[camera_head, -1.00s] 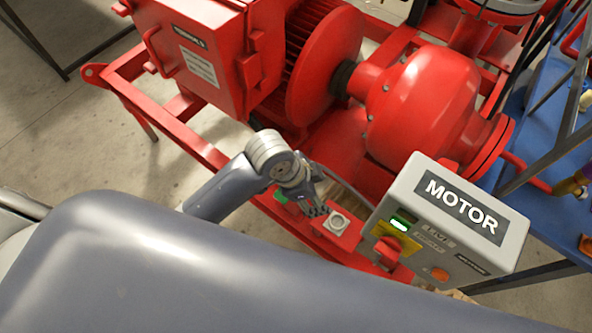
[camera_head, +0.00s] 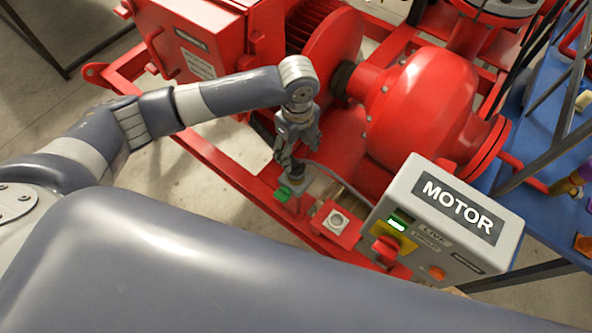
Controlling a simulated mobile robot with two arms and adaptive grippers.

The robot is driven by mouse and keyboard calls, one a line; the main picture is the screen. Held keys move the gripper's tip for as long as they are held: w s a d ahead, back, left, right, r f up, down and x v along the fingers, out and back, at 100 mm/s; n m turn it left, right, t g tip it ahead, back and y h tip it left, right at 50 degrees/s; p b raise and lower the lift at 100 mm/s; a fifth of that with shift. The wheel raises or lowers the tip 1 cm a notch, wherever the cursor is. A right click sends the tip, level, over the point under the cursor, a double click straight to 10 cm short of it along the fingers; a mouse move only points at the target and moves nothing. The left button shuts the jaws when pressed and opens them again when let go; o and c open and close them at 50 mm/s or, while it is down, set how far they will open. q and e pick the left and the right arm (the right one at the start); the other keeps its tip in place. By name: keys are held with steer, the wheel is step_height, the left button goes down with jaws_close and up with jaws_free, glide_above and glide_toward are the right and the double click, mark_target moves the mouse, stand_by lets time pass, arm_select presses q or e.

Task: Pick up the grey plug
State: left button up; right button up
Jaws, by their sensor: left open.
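The grey plug (camera_head: 297,183) stands on the red skid frame below my left gripper, with a grey cable running off to the right beside it. It is small and partly hidden by the gripper. My left gripper (camera_head: 289,168) comes from the left, points down and is open just above the plug. I cannot tell whether its fingers touch the plug. My right gripper is not in view.
A green block (camera_head: 283,194) sits left of the plug. A red plate with a grey round socket (camera_head: 337,222) is to its right. A grey MOTOR box (camera_head: 450,215) with a lit green display stands further right. The red pump (camera_head: 420,105) is behind.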

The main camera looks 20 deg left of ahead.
mark_target(296, 161)
arm_select(q)
steer(key=shift+f, duration=0.85)
steer(key=f+p, duration=0.1)
steer(key=f, duration=0.1)
steer(key=s+f+p, duration=0.1)
steer(key=f, duration=0.1)
steer(key=shift+w+f, duration=0.1)
steer(key=shift+f, duration=0.6)
steer(key=c, duration=1.3)
